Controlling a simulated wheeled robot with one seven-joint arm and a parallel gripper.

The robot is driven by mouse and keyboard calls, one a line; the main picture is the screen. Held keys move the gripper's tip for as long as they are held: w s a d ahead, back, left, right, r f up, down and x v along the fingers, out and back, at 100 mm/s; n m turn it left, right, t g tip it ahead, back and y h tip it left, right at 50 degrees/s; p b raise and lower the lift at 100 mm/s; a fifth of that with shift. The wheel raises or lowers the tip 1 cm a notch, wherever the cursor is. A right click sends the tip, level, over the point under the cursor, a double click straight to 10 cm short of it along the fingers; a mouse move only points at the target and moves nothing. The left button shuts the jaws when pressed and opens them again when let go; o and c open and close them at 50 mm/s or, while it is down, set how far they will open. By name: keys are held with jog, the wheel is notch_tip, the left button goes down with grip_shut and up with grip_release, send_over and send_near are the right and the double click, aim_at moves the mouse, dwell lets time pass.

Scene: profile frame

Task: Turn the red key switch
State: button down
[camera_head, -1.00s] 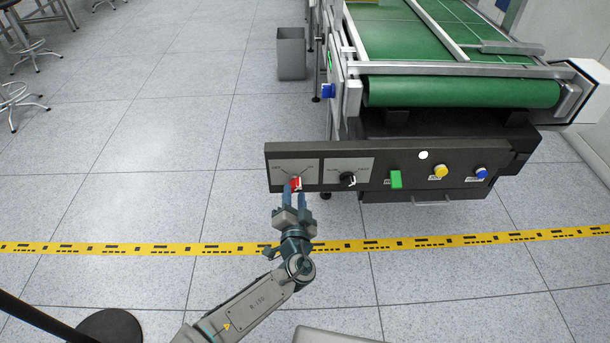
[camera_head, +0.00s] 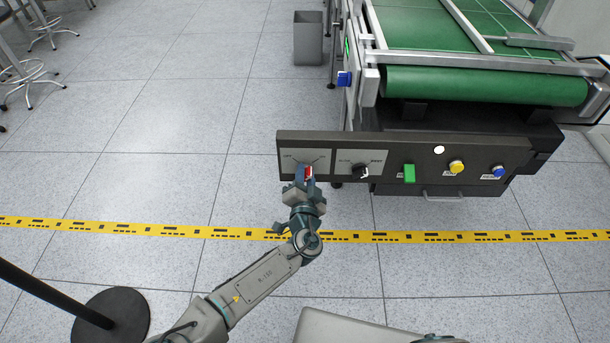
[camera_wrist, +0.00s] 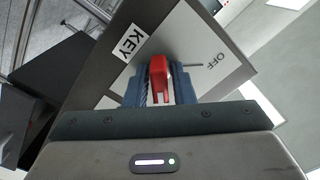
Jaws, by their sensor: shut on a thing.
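The red key switch (camera_head: 309,171) sits on a light plate at the left end of the dark control panel (camera_head: 330,138). My gripper (camera_head: 306,172) is at the switch, with its blue fingers on either side of it. In the wrist view the red key switch (camera_wrist: 159,78) stands between the two fingers (camera_wrist: 160,88), which are shut on it. The plate behind it carries the words "OFF" and "KEY". The fingers hide part of the switch in the head view.
Right of the switch are a black rotary knob (camera_head: 360,171), a green button (camera_head: 409,173), a yellow button (camera_head: 456,167) and a blue button (camera_head: 498,171). The green conveyor (camera_head: 480,86) stands behind the panel. A grey bin (camera_head: 308,38) is behind left. Open floor lies left.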

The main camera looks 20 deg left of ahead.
jog(key=shift+d, duration=0.1)
jog(key=n, duration=0.8)
jog(key=shift+n+b, duration=0.3)
jog(key=shift+n, duration=0.1)
jog(key=n, duration=0.4)
jog(key=shift+a+n, duration=0.2)
jog(key=shift+n, duration=2.3)
jog(key=c, duration=1.4)
grip_release()
jog(key=shift+c, duration=0.2)
